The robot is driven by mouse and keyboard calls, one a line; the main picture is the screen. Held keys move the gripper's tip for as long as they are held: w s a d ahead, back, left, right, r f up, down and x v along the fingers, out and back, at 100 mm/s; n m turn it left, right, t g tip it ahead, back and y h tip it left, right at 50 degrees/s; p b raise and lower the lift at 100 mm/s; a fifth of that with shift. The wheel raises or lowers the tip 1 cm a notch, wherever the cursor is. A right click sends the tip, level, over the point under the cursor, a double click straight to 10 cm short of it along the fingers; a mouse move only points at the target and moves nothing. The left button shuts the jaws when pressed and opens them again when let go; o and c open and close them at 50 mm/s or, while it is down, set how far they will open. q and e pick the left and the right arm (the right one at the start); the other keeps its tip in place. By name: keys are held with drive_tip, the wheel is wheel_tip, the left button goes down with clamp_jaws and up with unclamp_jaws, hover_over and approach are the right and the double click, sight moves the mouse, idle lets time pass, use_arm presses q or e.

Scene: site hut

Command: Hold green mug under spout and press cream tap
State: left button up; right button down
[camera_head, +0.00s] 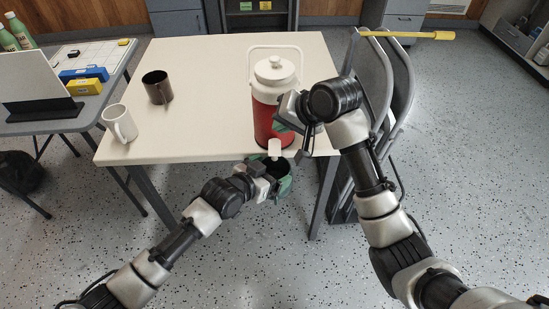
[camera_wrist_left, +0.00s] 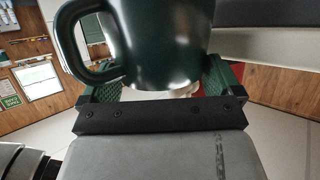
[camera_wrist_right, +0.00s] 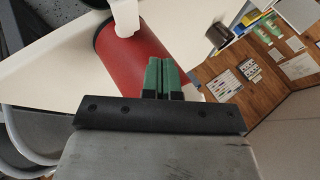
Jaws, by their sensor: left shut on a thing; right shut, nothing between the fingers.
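The red drinks jug (camera_head: 266,110) with a white lid stands upright near the table's front edge. Its cream tap (camera_head: 275,148) juts out over the edge. The dark green mug (camera_head: 284,184) is in my left gripper (camera_head: 268,178), just below the tap and beyond the table edge. In the left wrist view the green mug (camera_wrist_left: 150,40) fills the space between the fingers, its handle to the left. My right gripper (camera_head: 284,124) is shut and empty in front of the jug's body, above the tap. In the right wrist view its green fingertips (camera_wrist_right: 161,78) are together against the red jug (camera_wrist_right: 135,55).
A dark brown mug (camera_head: 157,88) and a white mug (camera_head: 120,123) stand on the left of the cream table (camera_head: 205,120). Folded grey chairs (camera_head: 385,75) lean at the table's right side. A side table (camera_head: 65,105) with a laptop-like panel stands at left.

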sight(273, 150)
drive_tip(key=shift+s+a+r, duration=0.15)
drive_tip(key=shift+s+a, duration=0.2)
drive_tip(key=shift+a, duration=0.05)
drive_tip(key=shift+s+a, duration=0.1)
drive_tip(key=shift+f, duration=2.95)
drive_tip(key=shift+f, duration=1.05)
idle(3.5)
